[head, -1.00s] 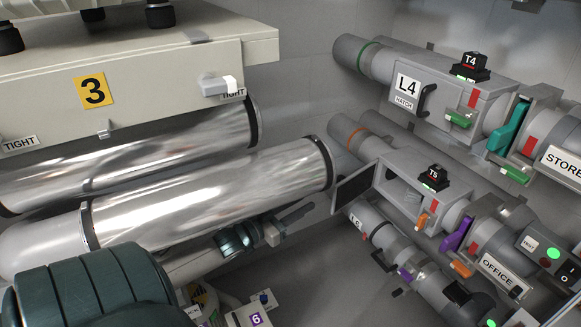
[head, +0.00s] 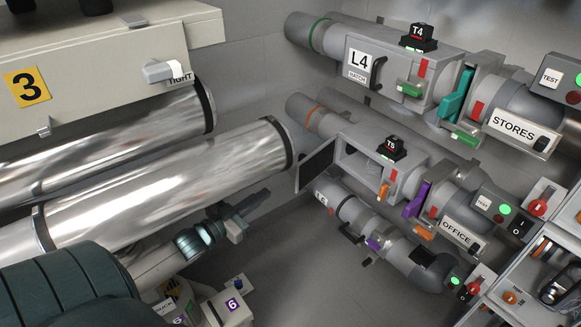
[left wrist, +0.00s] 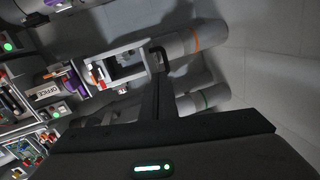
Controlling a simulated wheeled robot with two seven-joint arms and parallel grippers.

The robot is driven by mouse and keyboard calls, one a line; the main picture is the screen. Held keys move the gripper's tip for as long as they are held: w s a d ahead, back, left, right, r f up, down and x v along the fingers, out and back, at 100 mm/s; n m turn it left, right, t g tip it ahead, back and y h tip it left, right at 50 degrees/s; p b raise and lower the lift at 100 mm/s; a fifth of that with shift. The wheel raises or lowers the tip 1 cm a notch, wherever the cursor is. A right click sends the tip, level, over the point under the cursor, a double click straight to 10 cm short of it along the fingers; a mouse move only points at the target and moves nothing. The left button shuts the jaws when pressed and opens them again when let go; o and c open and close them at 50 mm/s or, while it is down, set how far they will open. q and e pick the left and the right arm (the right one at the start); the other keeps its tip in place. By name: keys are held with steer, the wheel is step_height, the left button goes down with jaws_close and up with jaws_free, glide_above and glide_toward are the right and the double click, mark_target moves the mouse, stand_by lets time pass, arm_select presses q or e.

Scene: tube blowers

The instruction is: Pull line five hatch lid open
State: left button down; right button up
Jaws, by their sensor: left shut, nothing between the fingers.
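The line five pipe, marked T5 (head: 392,147), has a grey hatch box (head: 362,163) with its front open. Its hatch lid (head: 316,165), with a dark inner face, stands swung out at the box's left side. The open box also shows in the left wrist view (left wrist: 127,66). My left gripper (head: 258,203) is shut and empty, to the left of and below the lid, with a gap between them in the head view. In the left wrist view dark fingers (left wrist: 155,98) point toward the hatch area. The right gripper is out of view.
The line four pipe with its L4 hatch (head: 360,62) runs above line five. A lower pipe (head: 385,235) runs below it. Grey floor (head: 320,275) is clear below.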

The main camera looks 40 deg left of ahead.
mark_target(311, 178)
arm_select(q)
steer(key=w+d+m+y+b, duration=0.1)
steer(key=w+d+m+y, duration=0.4)
steer(key=d+m, duration=0.8)
steer(key=shift+w+r, duration=0.15)
steer(key=shift+r, duration=0.05)
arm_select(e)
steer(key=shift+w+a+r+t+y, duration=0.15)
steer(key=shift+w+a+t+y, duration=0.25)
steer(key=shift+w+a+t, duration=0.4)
arm_select(q)
steer(key=shift+w, duration=0.15)
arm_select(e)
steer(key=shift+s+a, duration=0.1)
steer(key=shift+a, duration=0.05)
arm_select(q)
steer(key=shift+w+a, duration=0.95)
steer(key=shift+w, duration=0.7)
steer(key=shift+w+a, duration=1)
steer(key=shift+w, duration=0.6)
steer(key=shift+w+a, duration=0.95)
steer(key=shift+w, duration=0.7)
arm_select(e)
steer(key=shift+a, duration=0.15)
arm_select(q)
steer(key=shift+a, duration=0.1)
